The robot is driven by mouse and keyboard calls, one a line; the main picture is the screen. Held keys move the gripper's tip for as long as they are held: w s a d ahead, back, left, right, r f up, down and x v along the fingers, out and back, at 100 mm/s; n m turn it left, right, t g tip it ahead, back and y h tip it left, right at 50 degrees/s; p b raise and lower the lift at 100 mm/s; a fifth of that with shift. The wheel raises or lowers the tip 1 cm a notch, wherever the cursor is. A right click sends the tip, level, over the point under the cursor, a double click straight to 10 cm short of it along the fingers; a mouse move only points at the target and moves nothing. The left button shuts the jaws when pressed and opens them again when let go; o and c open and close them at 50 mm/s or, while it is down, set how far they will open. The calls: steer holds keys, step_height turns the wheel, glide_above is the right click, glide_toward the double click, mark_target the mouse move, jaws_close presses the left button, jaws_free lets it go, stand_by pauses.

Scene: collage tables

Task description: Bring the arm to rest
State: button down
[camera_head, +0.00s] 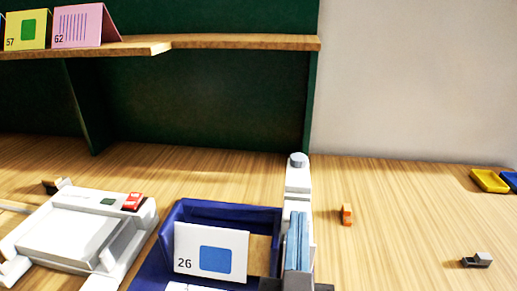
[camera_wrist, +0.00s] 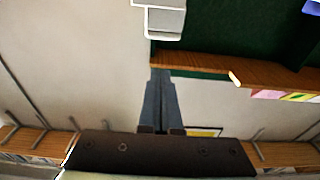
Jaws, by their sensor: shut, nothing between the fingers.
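My gripper (camera_head: 298,215) is at the lower middle of the head view, beside the right edge of the blue tray. Its two blue-grey fingers lie together, with nothing between them. In the wrist view the shut fingers (camera_wrist: 161,74) point toward the top of the picture, over the dark gripper body. The lower part of my arm is outside the head view.
A blue tray (camera_head: 172,224) holds a white card (camera_head: 205,240) marked 26. A white machine (camera_head: 70,237) is at left. An orange clip (camera_head: 347,215), a grey clip (camera_head: 477,260) and a yellow tray (camera_head: 489,181) are at right. The shelf (camera_head: 240,42) is above.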

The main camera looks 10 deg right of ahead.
steer(key=s+a+r+n+t+y+p, duration=0.1)
steer(key=a+r+t+p, duration=0.2)
steer(key=r, duration=1)
steer(key=s+a+r+n+t+y+p, duration=0.1)
steer(key=s+a+r+t+y+p, duration=0.1)
steer(key=r, duration=1.2)
steer(key=s+a+r+n+t+y+p, duration=0.1)
steer(key=a+r+t+p, duration=0.3)
steer(key=r, duration=0.9)
steer(key=shift+s+a+r+y, duration=0.2)
steer(key=shift+s+a+y, duration=0.2)
steer(key=shift+s+y, duration=0.25)
